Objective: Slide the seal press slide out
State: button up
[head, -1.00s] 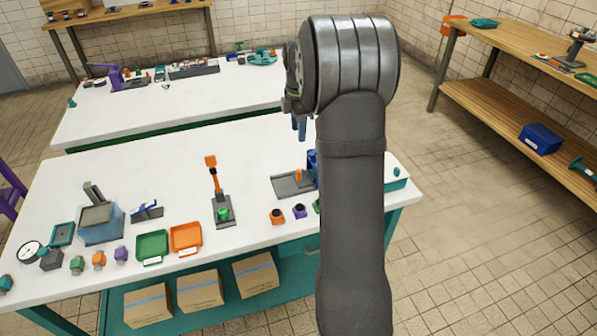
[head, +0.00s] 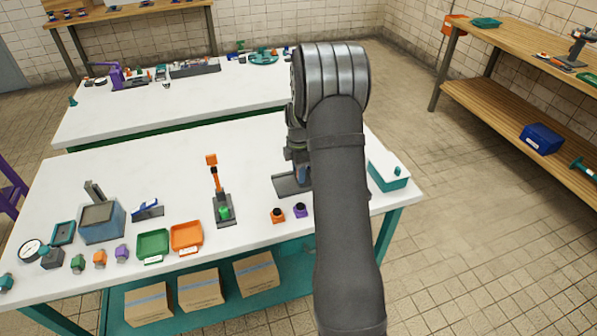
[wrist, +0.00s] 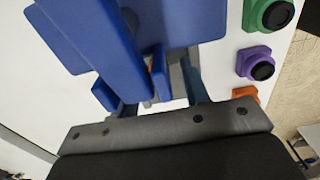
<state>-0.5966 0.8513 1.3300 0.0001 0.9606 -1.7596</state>
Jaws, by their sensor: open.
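The seal press stands near the right end of the front table. In the head view only part of its grey base (head: 285,187) shows; my arm hides the rest. In the wrist view its bright blue body (wrist: 100,35) fills the upper left, close to my gripper. A sliver of orange (wrist: 149,92), probably the slide's knob, shows between blue parts. My gripper (head: 299,172) is open and low over the press, its fingers partly behind the blue parts in the wrist view (wrist: 158,90). I cannot tell whether a finger touches the slide.
Purple (head: 300,210) and orange (head: 277,215) blocks with black tops sit in front of the press; a green one (wrist: 272,13) shows in the wrist view. An orange-handled lever stand (head: 221,205) is to the left, a teal box (head: 388,178) to the right.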

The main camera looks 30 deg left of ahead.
jog(key=shift+f, duration=0.35)
grip_shut()
jog(key=s+a, duration=0.7)
grip_release()
jog(key=shift+s+a, duration=0.15)
jog(key=shift+r, duration=0.15)
